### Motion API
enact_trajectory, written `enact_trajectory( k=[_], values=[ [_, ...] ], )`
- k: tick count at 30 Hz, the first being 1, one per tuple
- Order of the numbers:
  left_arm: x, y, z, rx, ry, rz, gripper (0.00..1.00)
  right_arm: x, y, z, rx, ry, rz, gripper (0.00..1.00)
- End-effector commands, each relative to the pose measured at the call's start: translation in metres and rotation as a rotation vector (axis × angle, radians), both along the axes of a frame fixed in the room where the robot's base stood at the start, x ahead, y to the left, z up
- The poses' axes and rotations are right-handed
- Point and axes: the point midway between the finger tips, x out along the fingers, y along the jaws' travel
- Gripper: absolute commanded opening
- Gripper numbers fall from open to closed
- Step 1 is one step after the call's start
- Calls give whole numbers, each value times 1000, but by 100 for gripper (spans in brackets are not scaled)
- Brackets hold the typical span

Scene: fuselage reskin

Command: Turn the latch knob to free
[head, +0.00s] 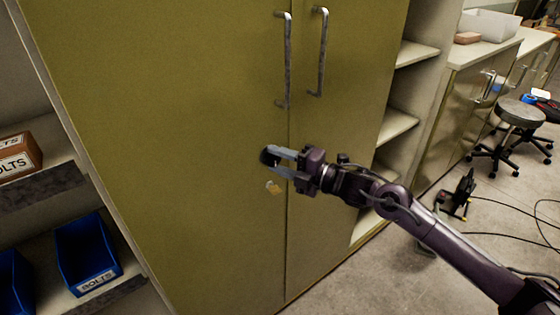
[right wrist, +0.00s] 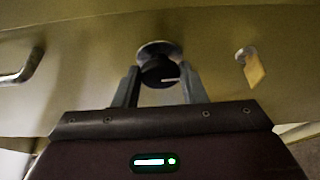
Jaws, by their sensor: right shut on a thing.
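The latch knob (head: 268,156) is a dark round knob on the olive cabinet's left door, near the seam between the doors. In the right wrist view the knob (right wrist: 160,70) has a round metal base and a pale line on its dark face. My right gripper (head: 280,160) comes in from the right, with its fingers on either side of the knob. It is shut on the knob, and in the right wrist view the fingers (right wrist: 160,88) flank it. My left gripper is not in view.
A small lock with a yellowish tag (head: 273,187) sits just below the knob. Two long vertical handles (head: 287,60) are above. Open shelves with blue bins (head: 85,252) stand left. A stool (head: 520,113) and floor cables are right.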

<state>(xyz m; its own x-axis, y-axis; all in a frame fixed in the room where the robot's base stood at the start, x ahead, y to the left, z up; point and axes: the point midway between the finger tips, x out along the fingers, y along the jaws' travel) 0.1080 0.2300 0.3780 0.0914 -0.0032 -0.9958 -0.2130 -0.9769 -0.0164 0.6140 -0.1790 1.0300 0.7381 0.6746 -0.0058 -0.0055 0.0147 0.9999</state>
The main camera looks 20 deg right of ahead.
Motion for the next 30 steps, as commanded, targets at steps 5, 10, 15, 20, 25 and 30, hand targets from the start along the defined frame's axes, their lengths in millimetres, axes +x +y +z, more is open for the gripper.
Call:
enact_trajectory(
  k=[5,10,15,20,25,30],
  values=[
    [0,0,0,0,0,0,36,0,0,-1,-1,1,1,46],
    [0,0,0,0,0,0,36,0,0,-1,0,1,1,59],
    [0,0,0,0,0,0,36,0,0,-1,1,1,0,59],
    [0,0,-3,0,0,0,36,-7,-7,-3,-1,3,-1,59],
    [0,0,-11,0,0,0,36,-26,-24,-5,-5,5,-1,59],
    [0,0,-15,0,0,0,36,-44,-40,-4,-3,4,-1,59]
  ],
)
